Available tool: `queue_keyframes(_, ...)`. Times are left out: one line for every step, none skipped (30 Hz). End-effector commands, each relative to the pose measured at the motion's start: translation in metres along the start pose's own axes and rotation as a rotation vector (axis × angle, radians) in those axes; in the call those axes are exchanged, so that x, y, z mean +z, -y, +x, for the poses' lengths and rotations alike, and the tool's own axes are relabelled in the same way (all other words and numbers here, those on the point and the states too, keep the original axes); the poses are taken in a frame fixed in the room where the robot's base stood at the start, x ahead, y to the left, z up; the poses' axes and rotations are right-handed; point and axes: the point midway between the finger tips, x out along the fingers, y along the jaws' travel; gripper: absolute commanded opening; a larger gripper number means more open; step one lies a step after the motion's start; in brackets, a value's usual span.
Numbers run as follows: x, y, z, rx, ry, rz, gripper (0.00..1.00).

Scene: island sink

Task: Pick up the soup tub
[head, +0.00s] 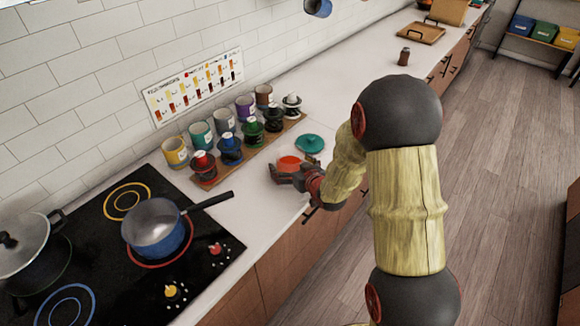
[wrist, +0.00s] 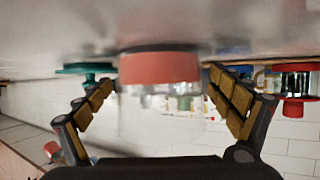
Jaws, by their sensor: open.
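The soup tub (head: 289,162) shows in the head view as an orange-red round patch on the white counter near its front edge. In the wrist view, which is upside down, the tub (wrist: 160,72) is a clear container with a red-orange layer at its counter end. My gripper (head: 287,176) is open at the tub, low over the counter. In the wrist view my gripper (wrist: 165,92) has one finger on each side of the tub, with the tub centred between them. Whether the finger pads touch it is unclear. The gripper partly hides the tub in the head view.
A teal round object (head: 309,144) lies just behind the tub. A wooden rack (head: 207,183) of several colored jars stands left along the wall. A blue saucepan (head: 157,232) sits on the black cooktop (head: 95,250). The counter farther back is mostly clear.

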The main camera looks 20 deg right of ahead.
Motion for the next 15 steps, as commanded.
queue_keyframes(-0.0004,0.0000,-0.0002,0.000,0.000,0.000,0.93)
queue_keyframes(-0.0005,0.0000,-0.0003,0.000,0.000,0.000,0.93)
queue_keyframes(-0.0005,0.0000,-0.0003,0.000,0.000,0.000,0.93)
queue_keyframes(-0.0005,0.0000,-0.0004,0.000,0.000,0.000,0.93)
queue_keyframes(-0.0004,0.0000,-0.0004,0.000,0.000,0.000,0.91)
queue_keyframes(-0.0004,0.0000,-0.0004,0.000,0.000,0.000,0.89)
queue_keyframes(-0.0004,0.0000,-0.0004,0.000,0.000,0.000,0.87)
queue_keyframes(-0.0004,0.0000,-0.0005,0.000,0.000,0.000,0.85)
queue_keyframes(-0.0004,0.0000,-0.0005,0.000,0.000,0.000,0.83)
queue_keyframes(-0.0004,0.0000,-0.0005,0.000,0.000,0.000,0.81)
queue_keyframes(-0.0004,0.0000,-0.0005,0.000,0.000,0.000,0.80)
queue_keyframes(-0.0004,0.0000,-0.0005,0.000,0.000,0.000,0.77)
queue_keyframes(-0.0004,0.0000,-0.0005,0.000,0.000,0.000,0.76)
queue_keyframes(-0.0004,0.0000,-0.0005,0.000,0.000,0.000,0.74)
queue_keyframes(-0.0004,0.0000,-0.0006,0.000,0.000,0.000,0.72)
